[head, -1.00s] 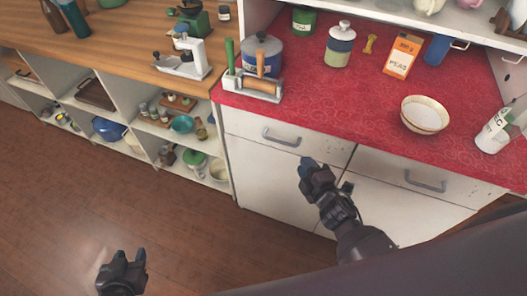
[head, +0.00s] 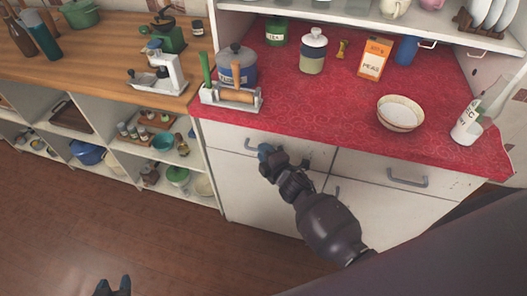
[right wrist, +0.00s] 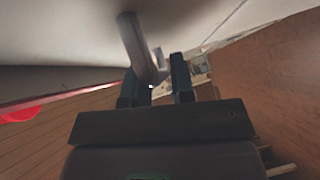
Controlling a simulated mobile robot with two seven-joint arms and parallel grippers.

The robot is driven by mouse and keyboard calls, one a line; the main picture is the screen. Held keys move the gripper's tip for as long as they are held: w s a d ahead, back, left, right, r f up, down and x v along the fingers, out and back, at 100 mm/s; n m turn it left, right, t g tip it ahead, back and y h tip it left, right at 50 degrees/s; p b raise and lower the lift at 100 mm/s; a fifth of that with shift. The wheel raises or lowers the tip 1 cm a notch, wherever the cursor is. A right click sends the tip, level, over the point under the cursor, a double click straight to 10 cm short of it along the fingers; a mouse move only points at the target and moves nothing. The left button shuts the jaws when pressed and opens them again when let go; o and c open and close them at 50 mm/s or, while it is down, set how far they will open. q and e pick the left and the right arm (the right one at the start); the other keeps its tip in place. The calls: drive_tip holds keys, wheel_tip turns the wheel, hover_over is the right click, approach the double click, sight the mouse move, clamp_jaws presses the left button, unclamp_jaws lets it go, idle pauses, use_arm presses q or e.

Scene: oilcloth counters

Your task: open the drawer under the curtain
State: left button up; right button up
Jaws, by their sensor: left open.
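Two white drawer fronts sit under the red counter: a left drawer (head: 225,139) and a right drawer (head: 375,170) with a grey handle (head: 407,180). No curtain can be made out. My right gripper (head: 266,153) is at the left drawer's handle (head: 250,147), hiding part of it. In the right wrist view the grey handle (right wrist: 137,40) reaches down close to and partly between my fingers, which are spread with a gap (right wrist: 158,85). I cannot tell if they touch it. My left gripper (head: 113,284) is open and empty, low over the floor at the bottom edge.
On the red counter (head: 330,115) stand a blue pot (head: 235,70), an orange box (head: 374,58) and a white bowl (head: 400,114). Open shelves (head: 120,150) stand at the left. The brown floor (head: 60,230) is clear.

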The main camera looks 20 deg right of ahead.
use_arm(q)
drive_tip(key=shift+s+f, duration=0.25)
drive_tip(key=shift+s, duration=0.05)
use_arm(e)
drive_tip(key=shift+w, duration=0.35)
clamp_jaws()
use_arm(q)
drive_tip(key=shift+w+r, duration=0.1)
drive_tip(key=shift+w, duration=0.1)
drive_tip(key=shift+w+a+r, duration=0.1)
drive_tip(key=shift+w+r, duration=0.05)
use_arm(e)
drive_tip(key=shift+s, duration=0.15)
